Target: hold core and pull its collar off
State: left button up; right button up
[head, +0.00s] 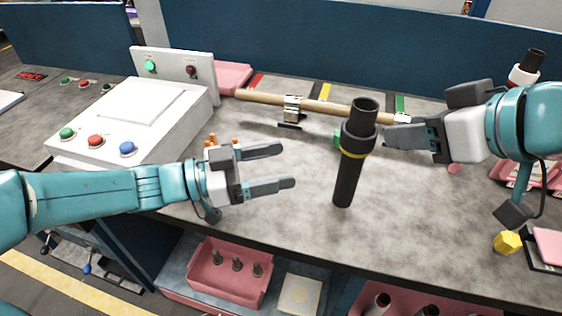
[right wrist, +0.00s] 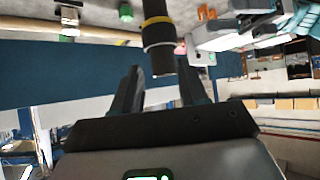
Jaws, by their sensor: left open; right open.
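The core is a dark tube (head: 347,185), upright near the front middle of the counter; whether its foot touches the counter is unclear. Its collar (head: 356,140), dark with a yellow band at its lower edge, sits around the upper part, with the tube's open end above it. My left gripper (head: 289,166) is open and empty, left of the core, fingers pointing toward it and apart from it. My right gripper (head: 393,136) is open just right of the core's upper part. In the right wrist view, the tube's end (right wrist: 162,62) lies near the gap between its fingers (right wrist: 162,88).
Behind the core, a wooden rod (head: 335,107) rests in a metal clamp (head: 291,110). A white control box (head: 140,115) stands at left. A yellow block (head: 507,242) lies at right. Pink bins (head: 230,275) sit below the counter's front edge. The counter between left gripper and core is clear.

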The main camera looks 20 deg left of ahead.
aim_at(362, 151)
pick_arm(q)
jog(key=x, duration=1.6)
jog(key=shift+s+d, duration=0.1)
jog(key=shift+d, duration=0.25)
jog(key=c, duration=1)
